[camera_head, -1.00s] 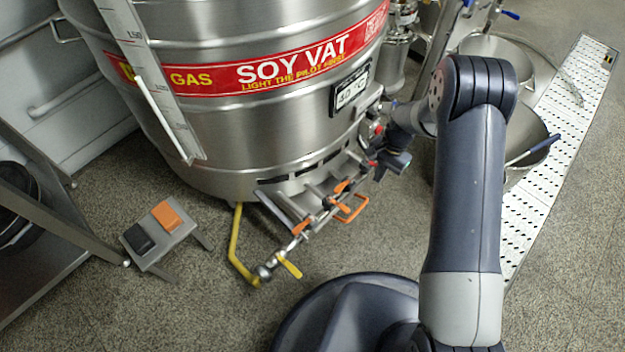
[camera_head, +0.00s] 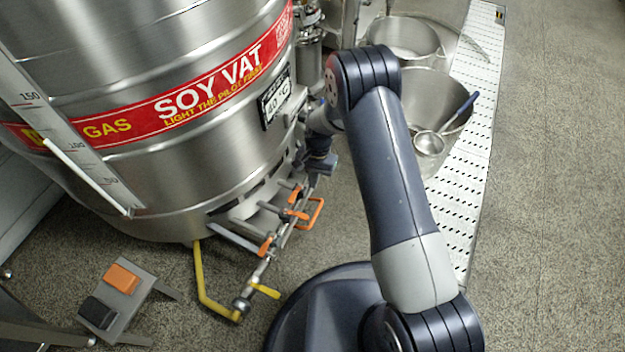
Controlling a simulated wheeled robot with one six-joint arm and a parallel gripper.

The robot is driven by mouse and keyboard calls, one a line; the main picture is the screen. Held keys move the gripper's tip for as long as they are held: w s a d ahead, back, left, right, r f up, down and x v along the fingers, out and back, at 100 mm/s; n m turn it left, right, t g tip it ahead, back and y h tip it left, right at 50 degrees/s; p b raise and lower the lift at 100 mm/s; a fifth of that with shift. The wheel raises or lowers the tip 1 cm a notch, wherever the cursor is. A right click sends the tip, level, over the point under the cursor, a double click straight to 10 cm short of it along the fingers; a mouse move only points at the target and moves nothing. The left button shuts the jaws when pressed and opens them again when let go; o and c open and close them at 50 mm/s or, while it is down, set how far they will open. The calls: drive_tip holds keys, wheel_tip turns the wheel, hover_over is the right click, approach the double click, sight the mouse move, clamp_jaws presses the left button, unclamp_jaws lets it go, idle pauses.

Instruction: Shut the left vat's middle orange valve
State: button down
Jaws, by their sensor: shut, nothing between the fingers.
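The soy vat (camera_head: 175,160) is a large steel drum with a red band reading SOY VAT. A pipe with orange valve handles runs along its lower right side. The middle orange valve handle (camera_head: 297,214) is small in the picture, with another orange handle (camera_head: 265,245) nearer the camera and one farther along (camera_head: 295,193). An orange loop (camera_head: 316,212) sticks out to the right. My gripper (camera_head: 312,165) is shut and empty beside the vat, beyond and above the middle valve and apart from it. Its fingertips are partly hidden and hard to make out.
A yellow gas pipe (camera_head: 205,285) with a yellow lever (camera_head: 265,291) ends the valve row. A low pedal stand (camera_head: 130,300) with orange and black pads is at lower left. Steel pots (camera_head: 410,85) and a perforated floor drain (camera_head: 465,170) lie right. The floor at far right is clear.

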sight(302, 216)
drive_tip(key=s+a+f+b, duration=0.1)
drive_tip(key=s+f+b, duration=0.2)
drive_tip(key=s+f, duration=0.2)
drive_tip(key=shift+s+a+f, duration=0.15)
drive_tip(key=shift+a+f, duration=0.1)
drive_tip(key=shift+f, duration=0.2)
